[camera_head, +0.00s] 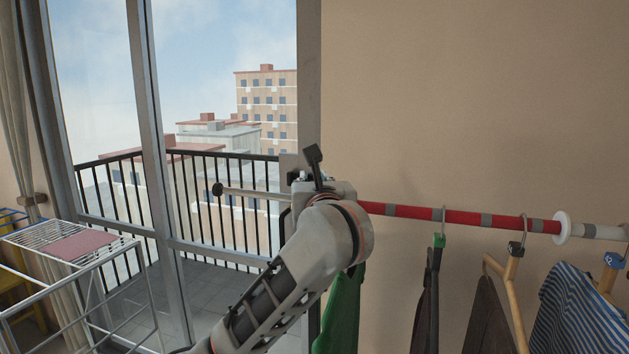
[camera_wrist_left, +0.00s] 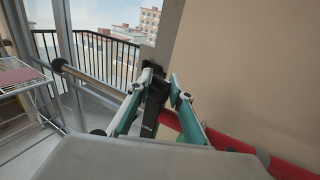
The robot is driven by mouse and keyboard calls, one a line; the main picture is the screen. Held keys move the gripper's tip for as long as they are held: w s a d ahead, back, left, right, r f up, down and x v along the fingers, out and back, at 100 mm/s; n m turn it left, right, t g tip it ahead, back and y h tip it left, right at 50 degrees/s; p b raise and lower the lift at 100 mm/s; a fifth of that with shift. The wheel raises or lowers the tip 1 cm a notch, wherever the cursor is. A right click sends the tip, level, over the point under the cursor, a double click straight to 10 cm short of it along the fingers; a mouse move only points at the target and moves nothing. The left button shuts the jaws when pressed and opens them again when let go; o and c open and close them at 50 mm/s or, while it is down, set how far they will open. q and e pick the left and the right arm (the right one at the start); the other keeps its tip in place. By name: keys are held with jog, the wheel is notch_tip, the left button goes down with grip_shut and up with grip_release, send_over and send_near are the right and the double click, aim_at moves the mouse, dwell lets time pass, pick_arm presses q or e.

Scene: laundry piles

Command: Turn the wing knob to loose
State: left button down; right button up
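A black wing knob (camera_head: 313,157) stands up at the rail's joint in the head view, just beyond my left gripper (camera_head: 303,180). In the left wrist view the black knob (camera_wrist_left: 153,106) lies between the two teal fingers of my left gripper (camera_wrist_left: 165,82). The left finger is very close to the knob; whether it touches I cannot tell. A gap shows on the right finger's side, so the gripper looks open around the knob. My wrist hides the lower part of the joint in the head view. My right gripper is in neither view.
The red-striped rail (camera_head: 400,211) runs right with a white collar (camera_head: 562,227) and hung clothes, including a green garment (camera_head: 343,312). A thin rod with a black end (camera_head: 217,189) extends left. A white drying rack (camera_head: 90,262) stands at left, near the glass balcony door.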

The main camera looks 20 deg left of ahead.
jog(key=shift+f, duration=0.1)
pick_arm(q)
jog(key=shift+f+m+h+b, duration=0.1)
jog(key=shift+m+h+b, duration=0.2)
jog(key=shift+h, duration=0.2)
jog(key=shift+m+t+h+b, duration=0.3)
jog(key=shift+m+t+h, duration=0.25)
jog(key=shift+h, duration=0.35)
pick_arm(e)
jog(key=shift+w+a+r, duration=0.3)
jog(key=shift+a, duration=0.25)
pick_arm(q)
jog(key=c, duration=1.8)
grip_release()
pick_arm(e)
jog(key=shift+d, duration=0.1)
